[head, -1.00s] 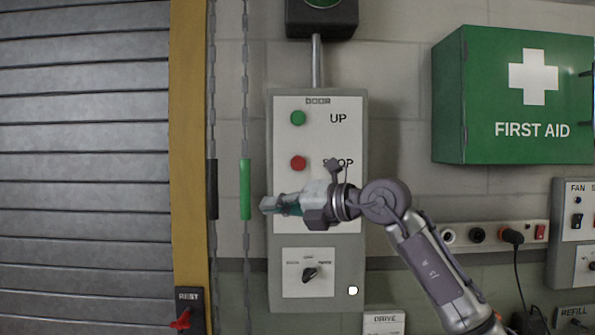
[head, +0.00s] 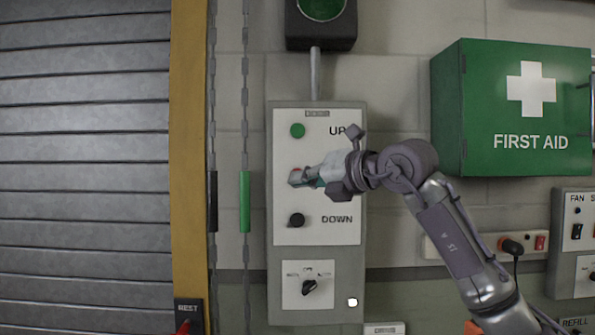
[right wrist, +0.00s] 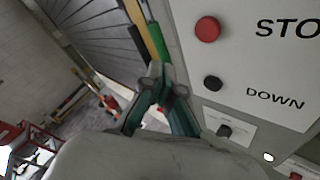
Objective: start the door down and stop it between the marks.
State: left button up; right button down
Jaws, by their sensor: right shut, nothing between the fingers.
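The grey roller door (head: 85,150) fills the left of the head view; its lower edge and any marks are not in view. The control panel (head: 315,255) has a green UP button (head: 297,130) and a black DOWN button (head: 296,220). The red STOP button is mostly hidden behind my right gripper (head: 296,180) there; the right wrist view shows it clearly (right wrist: 207,29), with the DOWN button (right wrist: 213,83) below. My right gripper is shut and empty, its tips at STOP height in the head view; contact cannot be told. My left gripper is not in view.
A rotary switch (head: 310,287) sits low on the panel. A yellow door post (head: 188,150) and chains with a black sleeve (head: 213,200) and a green sleeve (head: 245,200) stand left of it. A first aid box (head: 515,110) juts out on the right.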

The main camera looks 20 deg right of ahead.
jog(key=w+d+p, duration=0.1)
jog(key=w+p, duration=0.3)
jog(key=w, duration=0.2)
jog(key=shift+d, duration=0.35)
dwell(1.0)
jog(key=shift+w+d+p, duration=0.1)
jog(key=shift+w+p, duration=0.25)
